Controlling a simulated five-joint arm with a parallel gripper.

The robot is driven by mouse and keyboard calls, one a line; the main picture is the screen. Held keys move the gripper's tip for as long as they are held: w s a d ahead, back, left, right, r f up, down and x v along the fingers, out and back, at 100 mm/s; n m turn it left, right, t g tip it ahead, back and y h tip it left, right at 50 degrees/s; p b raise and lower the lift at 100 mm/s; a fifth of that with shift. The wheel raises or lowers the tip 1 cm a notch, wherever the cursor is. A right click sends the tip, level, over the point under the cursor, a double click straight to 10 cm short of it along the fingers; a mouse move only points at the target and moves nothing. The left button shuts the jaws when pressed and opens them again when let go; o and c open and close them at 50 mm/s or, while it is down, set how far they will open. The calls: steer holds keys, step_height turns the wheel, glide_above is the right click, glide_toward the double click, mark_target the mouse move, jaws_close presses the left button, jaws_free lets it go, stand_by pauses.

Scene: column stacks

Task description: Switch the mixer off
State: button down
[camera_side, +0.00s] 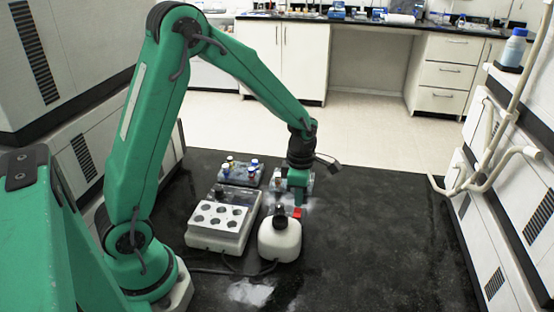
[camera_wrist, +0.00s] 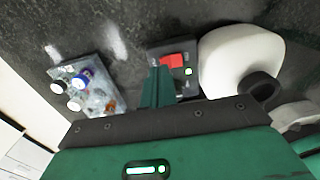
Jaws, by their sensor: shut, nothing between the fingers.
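A red switch (camera_side: 297,213) shows beside a white rounded body with a dark top (camera_side: 279,240), which may be the mixer. In the wrist view the red switch (camera_wrist: 172,60) sits on a small dark box (camera_wrist: 157,50), with a lit green lamp (camera_wrist: 188,71) beside it. The white body (camera_wrist: 235,55) is just to its right. My green gripper (camera_side: 297,195) is shut and empty, pointing down at the switch. In the wrist view its fingertips (camera_wrist: 160,72) overlap the box's lower left, close to the red switch. I cannot tell whether they touch it.
A white block with several round wells (camera_side: 219,215) stands left of the white body, with a dark cable in front. A rack of capped vials (camera_side: 240,173) is behind it. Another rack (camera_wrist: 85,85) with vials lies left of my fingers in the wrist view. The dark bench is clear on the right.

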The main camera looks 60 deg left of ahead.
mark_target(297, 208)
steer(key=shift+f, duration=0.75)
stand_by(0.7)
steer(key=shift+r, duration=2.5)
steer(key=shift+s+r+m, duration=0.2)
steer(key=shift+r+m, duration=0.2)
steer(key=shift+r, duration=0.1)
steer(key=s+d+r+m+t, duration=0.1)
steer(key=s+r+m+t, duration=0.1)
steer(key=s+r+m, duration=0.5)
steer(key=s+d+r+m+t, duration=0.1)
steer(key=s+r+m+t, duration=0.2)
steer(key=m, duration=1.6)
steer(key=shift+s+r+t, duration=0.3)
steer(key=shift+s+r, duration=2.05)
steer(key=shift+s, duration=1.35)
